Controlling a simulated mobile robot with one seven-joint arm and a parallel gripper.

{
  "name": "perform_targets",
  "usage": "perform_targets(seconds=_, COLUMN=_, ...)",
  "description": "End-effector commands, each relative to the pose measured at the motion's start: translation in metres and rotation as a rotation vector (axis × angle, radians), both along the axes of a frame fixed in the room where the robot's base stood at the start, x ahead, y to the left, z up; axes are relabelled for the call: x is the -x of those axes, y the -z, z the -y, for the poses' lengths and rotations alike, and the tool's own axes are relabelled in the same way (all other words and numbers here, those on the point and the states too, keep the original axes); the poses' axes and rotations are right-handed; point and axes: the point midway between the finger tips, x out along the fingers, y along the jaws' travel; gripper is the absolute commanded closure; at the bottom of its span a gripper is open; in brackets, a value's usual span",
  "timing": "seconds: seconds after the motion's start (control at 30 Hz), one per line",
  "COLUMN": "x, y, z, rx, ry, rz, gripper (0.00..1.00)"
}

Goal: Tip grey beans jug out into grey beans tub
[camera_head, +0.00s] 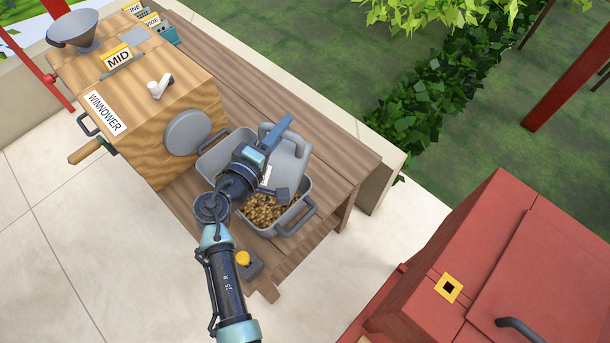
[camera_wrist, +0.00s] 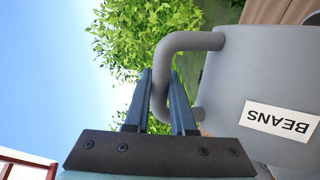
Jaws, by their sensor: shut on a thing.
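My gripper (camera_head: 284,126) is shut on the handle of the grey jug (camera_head: 291,160), seen in the head view above the grey tub. In the wrist view the jug (camera_wrist: 255,85) carries a white "BEANS" label, and its handle runs between my fingers (camera_wrist: 161,80). The jug looks tipped well over; its mouth is hidden. The grey tub (camera_head: 267,231) stands on the wooden bench, with a handle at each end. Brown beans (camera_head: 261,209) lie in its near right part. My arm and the jug hide much of its middle.
The wooden winnower (camera_head: 165,120), with a round grey disc (camera_head: 188,132), stands beside the tub at the left. A small grey block with a yellow knob (camera_head: 243,258) sits near the bench's front edge. A red cabinet (camera_head: 490,260) stands at right, across pale paving.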

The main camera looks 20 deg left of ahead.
Motion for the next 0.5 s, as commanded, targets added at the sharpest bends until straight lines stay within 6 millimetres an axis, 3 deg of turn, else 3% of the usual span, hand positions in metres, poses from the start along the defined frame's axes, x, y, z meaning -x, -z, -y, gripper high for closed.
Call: perform_targets(seconds=0.5, x=0.002, y=-0.013, z=-0.043, rx=0.198, ry=-0.004, rz=0.019, gripper=1.0)
